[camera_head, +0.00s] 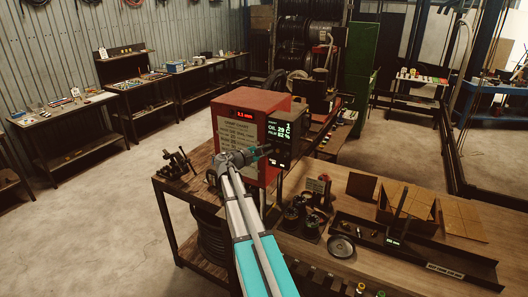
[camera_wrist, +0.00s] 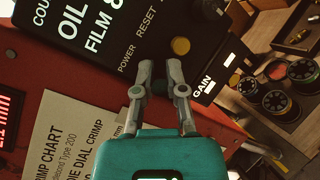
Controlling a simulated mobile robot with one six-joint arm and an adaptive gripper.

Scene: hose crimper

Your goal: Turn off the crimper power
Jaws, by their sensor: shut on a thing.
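The crimper is a red box (camera_head: 262,102) with a red readout and a black control panel (camera_head: 297,116) showing green-white text. In the wrist view the black panel (camera_wrist: 110,30) is tilted, with the printed words POWER, RESET and GAIN. A yellow button (camera_wrist: 180,46) sits near RESET, just beyond my fingertips. My gripper (camera_wrist: 160,72) has its two grey fingers at the panel beside the word POWER. They are shut on the power switch, which is mostly hidden between them. In the head view my gripper (camera_head: 262,152) reaches the panel's lower left edge.
A wooden bench (camera_head: 430,215) holds dies (camera_head: 300,212), a cardboard box (camera_head: 408,205) and a dark tray (camera_head: 415,252) to the right. A small vise (camera_head: 178,163) stands at the left. The panel's lit text shows oil and film values. Open floor lies to the left.

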